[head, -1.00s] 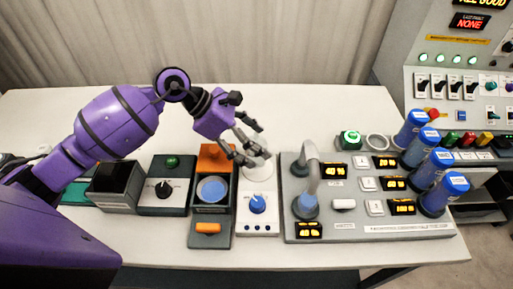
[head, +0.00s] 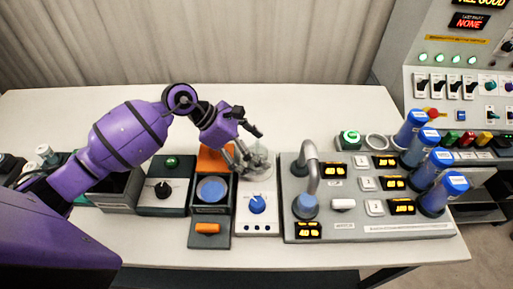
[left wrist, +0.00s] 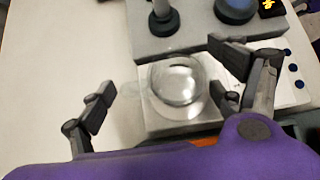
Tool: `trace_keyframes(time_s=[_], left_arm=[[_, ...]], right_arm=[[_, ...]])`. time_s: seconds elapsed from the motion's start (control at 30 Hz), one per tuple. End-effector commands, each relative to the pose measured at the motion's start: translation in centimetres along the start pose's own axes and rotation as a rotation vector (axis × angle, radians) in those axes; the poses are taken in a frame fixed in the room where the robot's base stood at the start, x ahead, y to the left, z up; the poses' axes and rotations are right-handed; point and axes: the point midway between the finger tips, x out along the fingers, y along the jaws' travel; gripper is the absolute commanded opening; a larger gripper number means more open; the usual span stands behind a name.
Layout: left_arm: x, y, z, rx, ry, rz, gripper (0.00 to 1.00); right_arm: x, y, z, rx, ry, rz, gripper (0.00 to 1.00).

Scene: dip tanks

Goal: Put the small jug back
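The small jug looks clear and glassy. In the head view the jug (head: 262,161) stands on the white unit with a blue knob (head: 257,204), partly behind my fingers. In the left wrist view the jug (left wrist: 178,80) shows as a round clear shape on the pale plate, between my fingers. My left gripper (head: 250,150) is open, with one finger on each side of the jug. There is a clear gap to the left finger; the right finger is close, and I cannot tell if it touches. My right gripper is not in view.
A grey panel with a curved tap (head: 313,170) and lit displays stands right of the jug. Left of it are an orange unit with a round blue-grey top (head: 212,190) and a dark open box (head: 118,186). Blue-capped cylinders (head: 412,130) stand further right. The table's back is clear.

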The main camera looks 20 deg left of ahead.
Motion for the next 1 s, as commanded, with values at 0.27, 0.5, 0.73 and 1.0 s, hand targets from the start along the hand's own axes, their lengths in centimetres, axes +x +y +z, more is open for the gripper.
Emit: trace_keyframes(time_s=[0.27,0.5,0.73,1.0], left_arm=[[-0.1,0.0,0.1,0.001,0.000,0.001,0.90],[-1.9,0.1,0.1,0.000,0.003,0.002,0.90],[-6.8,0.0,0.0,0.000,0.005,0.002,0.90],[-11.2,0.0,0.1,-0.001,0.002,0.000,0.90]], right_arm=[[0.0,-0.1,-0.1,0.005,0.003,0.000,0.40],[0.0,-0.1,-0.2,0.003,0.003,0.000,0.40],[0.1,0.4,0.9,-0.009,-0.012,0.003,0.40],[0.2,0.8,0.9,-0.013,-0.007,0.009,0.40]])
